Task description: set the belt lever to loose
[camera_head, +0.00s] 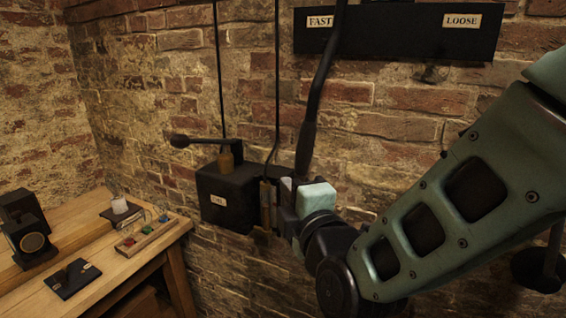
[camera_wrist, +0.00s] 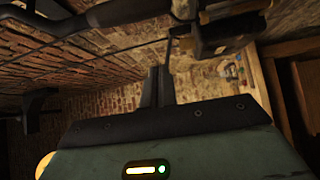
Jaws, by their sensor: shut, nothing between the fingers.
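The belt lever (camera_head: 310,120) is a long dark bar with a thicker grip at its low end. It hangs in front of the brick wall and crosses the black plate (camera_head: 398,32) just right of the FAST label (camera_head: 320,21), well left of the LOOSE label (camera_head: 461,20). My gripper (camera_head: 289,190) is just below the lever's grip in the head view. Whether they touch cannot be told there. In the wrist view my gripper's fingers (camera_wrist: 159,84) are together and empty, and a dark bar with a thick end, likely the lever (camera_wrist: 120,13), passes apart from them.
A black wall box (camera_head: 226,197) with a side arm and knob (camera_head: 180,141) is left of my gripper. Thin rods run up the wall. A wooden bench (camera_head: 110,262) at the left holds a tray (camera_head: 147,236) and small instruments. The wall below the plate is largely clear.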

